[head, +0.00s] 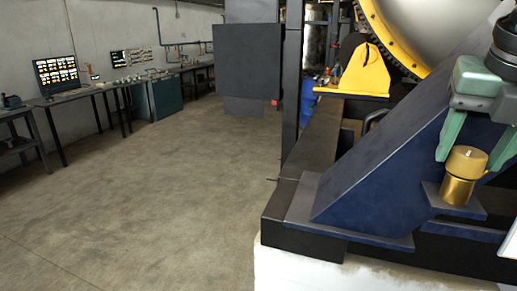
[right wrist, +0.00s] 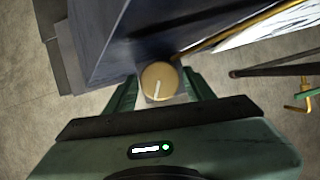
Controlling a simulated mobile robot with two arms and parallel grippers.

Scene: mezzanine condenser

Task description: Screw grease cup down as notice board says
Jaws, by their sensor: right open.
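The brass grease cup (head: 463,178) stands upright on a small dark blue ledge at the right of the head view. Its round top with a pale line mark shows in the right wrist view (right wrist: 158,82). My right gripper (head: 470,160) is open, with its green fingers pointing down on either side of the cup's top; in the right wrist view (right wrist: 159,92) small gaps seem to show beside the cup. My left gripper is not in view.
A sloping dark blue bracket (head: 385,170) rises just left of the cup. A yellow guard (head: 365,72) and a large drum (head: 430,25) stand behind. A dark cabinet (head: 247,60) stands mid-room. The floor (head: 170,190) at left is clear, with benches (head: 110,90) along the wall.

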